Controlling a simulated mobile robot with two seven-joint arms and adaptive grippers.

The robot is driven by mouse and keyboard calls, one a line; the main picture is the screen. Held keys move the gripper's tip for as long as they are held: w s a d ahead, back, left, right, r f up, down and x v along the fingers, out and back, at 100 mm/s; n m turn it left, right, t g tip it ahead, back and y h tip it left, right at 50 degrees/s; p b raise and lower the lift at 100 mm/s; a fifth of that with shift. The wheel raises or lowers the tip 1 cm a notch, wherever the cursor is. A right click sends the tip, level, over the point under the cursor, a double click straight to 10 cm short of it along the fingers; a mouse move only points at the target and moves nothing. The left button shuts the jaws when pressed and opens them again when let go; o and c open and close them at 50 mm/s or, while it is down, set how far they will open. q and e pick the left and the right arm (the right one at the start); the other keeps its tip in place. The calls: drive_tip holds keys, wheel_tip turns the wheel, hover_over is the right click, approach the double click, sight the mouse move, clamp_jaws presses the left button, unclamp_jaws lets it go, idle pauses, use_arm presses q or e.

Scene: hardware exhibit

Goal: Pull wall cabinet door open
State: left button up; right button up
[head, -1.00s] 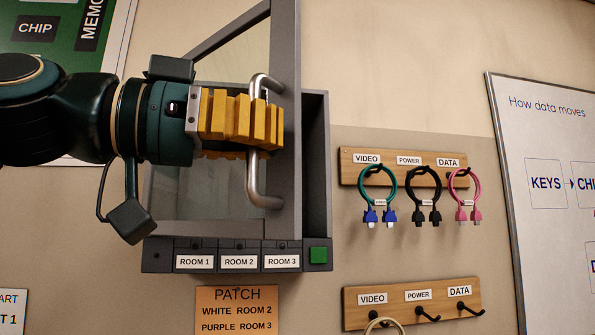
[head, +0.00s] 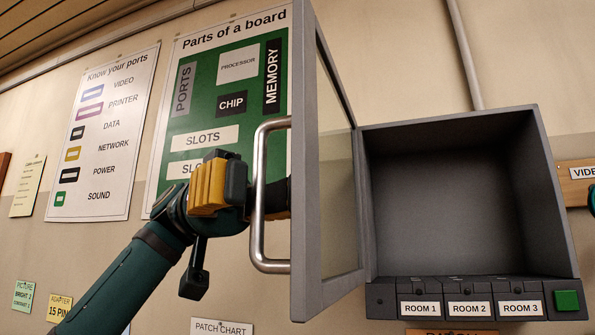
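The wall cabinet (head: 455,200) is open and its grey inside is empty. Its glazed door (head: 307,160) has swung out on its left side and stands nearly edge-on to me. A metal bar handle (head: 258,165) sits on the door's outer face, at left. My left gripper (head: 242,195) is at this handle. One yellow finger shows left of the bar, and some yellow shows behind it, between bar and door. The fingers look apart, and the bar passes in front without being clamped.
A strip labelled ROOM 1, ROOM 2 and ROOM 3 with a green button (head: 566,300) runs under the cabinet. Posters (head: 105,140) hang on the left wall. A VIDEO hook board (head: 576,185) is at the right edge. The space before the cabinet is clear.

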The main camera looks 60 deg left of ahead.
use_arm(q)
drive_tip(key=shift+w+d, duration=0.2)
drive_tip(key=shift+d, duration=0.1)
drive_tip(key=shift+s+a, duration=0.3)
drive_tip(key=shift+a, duration=0.1)
drive_tip(key=s+a, duration=0.1)
drive_tip(key=a, duration=1)
drive_tip(key=shift+s, duration=0.1)
clamp_jaws()
